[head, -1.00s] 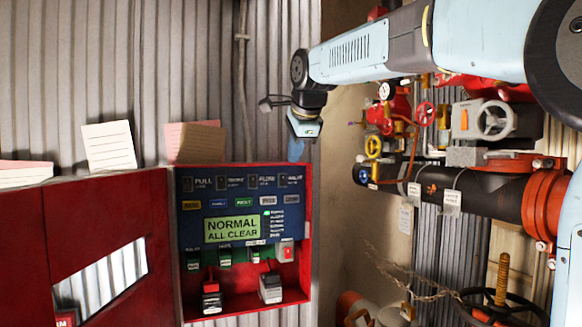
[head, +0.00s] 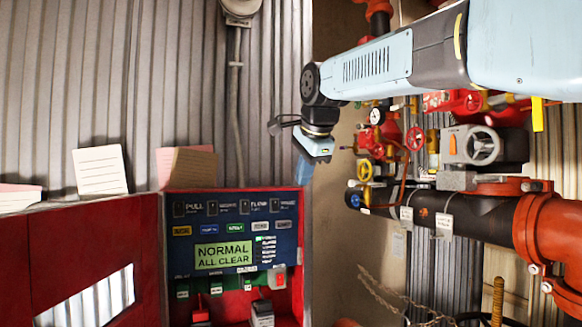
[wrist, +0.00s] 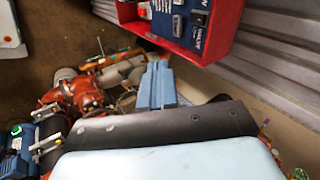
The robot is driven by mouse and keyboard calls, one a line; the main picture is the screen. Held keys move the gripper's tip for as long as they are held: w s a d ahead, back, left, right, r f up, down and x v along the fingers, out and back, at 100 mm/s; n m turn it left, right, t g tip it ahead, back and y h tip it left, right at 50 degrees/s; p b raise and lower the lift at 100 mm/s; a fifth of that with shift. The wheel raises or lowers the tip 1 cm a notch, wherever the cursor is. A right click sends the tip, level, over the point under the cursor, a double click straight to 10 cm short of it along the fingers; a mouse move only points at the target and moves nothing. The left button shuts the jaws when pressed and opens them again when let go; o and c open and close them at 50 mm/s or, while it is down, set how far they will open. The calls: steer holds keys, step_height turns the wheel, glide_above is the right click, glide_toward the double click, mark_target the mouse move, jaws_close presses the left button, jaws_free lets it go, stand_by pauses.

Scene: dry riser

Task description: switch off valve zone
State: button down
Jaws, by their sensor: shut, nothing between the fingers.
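The red alarm cabinet (head: 303,230) is open on the corrugated wall in the head view. Its blue panel carries a top row of dark switches labelled PULL, a blurred word, FLOW and a rightmost one that reads as VALVE. This valve zone switch (head: 285,206) also shows in the wrist view (wrist: 177,22). The green display (head: 222,254) reads NORMAL ALL CLEAR. My gripper (head: 302,178) is shut and empty, its pale blue fingers pointing down by the cabinet's upper right corner. In the wrist view my gripper (wrist: 157,75) lies below the cabinet's red edge, apart from the switch.
The cabinet's red door (head: 85,255) hangs open at left. Paper cards (head: 101,170) stand above it. Red valves and a thick black pipe (head: 470,215) crowd the right, beneath my arm. A conduit (head: 235,110) runs down the wall above the cabinet.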

steer(key=s+d+f+n, duration=0.4)
steer(key=s+d+f, duration=0.1)
steer(key=s+f, duration=0.3)
steer(key=s+d+f+n+g+h, duration=0.1)
steer(key=s+d+f+n, duration=0.3)
steer(key=s+d+f, duration=0.2)
steer(key=s+d+f+n, duration=0.5)
steer(key=s+f, duration=0.5)
steer(key=f, duration=0.2)
steer(key=shift+s+d+h, duration=0.2)
steer(key=shift+d+h, duration=0.15)
steer(key=shift+h, duration=0.05)
steer(key=shift+d, duration=0.35)
steer(key=shift+f, duration=0.1)
